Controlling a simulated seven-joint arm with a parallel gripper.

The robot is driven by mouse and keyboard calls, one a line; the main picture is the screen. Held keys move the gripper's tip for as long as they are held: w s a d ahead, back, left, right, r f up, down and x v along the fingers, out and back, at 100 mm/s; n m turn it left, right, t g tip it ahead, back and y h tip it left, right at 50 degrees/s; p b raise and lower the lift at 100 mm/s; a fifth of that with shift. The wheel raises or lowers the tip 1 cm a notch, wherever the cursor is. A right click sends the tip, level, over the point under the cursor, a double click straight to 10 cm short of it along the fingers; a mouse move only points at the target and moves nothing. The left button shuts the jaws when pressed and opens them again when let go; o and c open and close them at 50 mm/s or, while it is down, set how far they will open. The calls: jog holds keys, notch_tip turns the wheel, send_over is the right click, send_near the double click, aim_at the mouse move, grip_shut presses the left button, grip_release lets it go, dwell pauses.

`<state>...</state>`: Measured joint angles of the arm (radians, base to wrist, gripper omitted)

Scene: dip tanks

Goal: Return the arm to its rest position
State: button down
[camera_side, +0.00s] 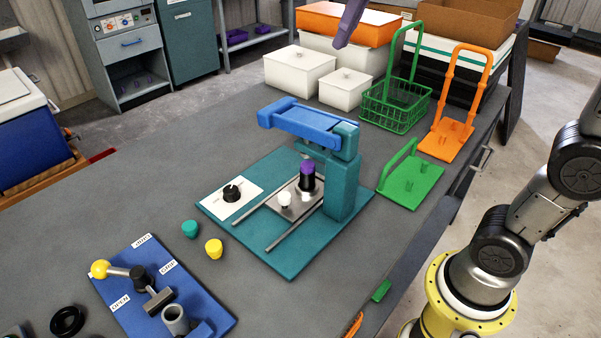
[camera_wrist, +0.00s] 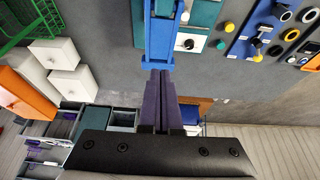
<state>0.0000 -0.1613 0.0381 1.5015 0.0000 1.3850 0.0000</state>
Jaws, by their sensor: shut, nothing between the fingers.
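My gripper (camera_wrist: 167,74) shows its purple fingers in the wrist view, pressed together with nothing between them. In the side view my gripper (camera_side: 341,42) shows only as purple fingers at the top edge; the rest of the hand is cut off. It hangs in the air, apart from the things on the table. In the wrist view the fingertips overlap the end of the blue arm (camera_wrist: 161,38) of the teal press. In the side view this blue arm (camera_side: 309,123) lies lower in the picture than my fingers.
White lidded tanks (camera_side: 299,67), a green basket (camera_side: 395,105), an orange rack (camera_side: 455,110) and a green rack (camera_side: 411,181) stand at the table's back and right. The teal press base (camera_side: 240,208) and a blue lever board (camera_side: 150,280) stand in front.

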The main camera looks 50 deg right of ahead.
jog(key=s+f+t, duration=0.1)
jog(key=s+f, duration=1.6)
jog(key=shift+s+f, duration=0.15)
jog(key=shift+f, duration=0.2)
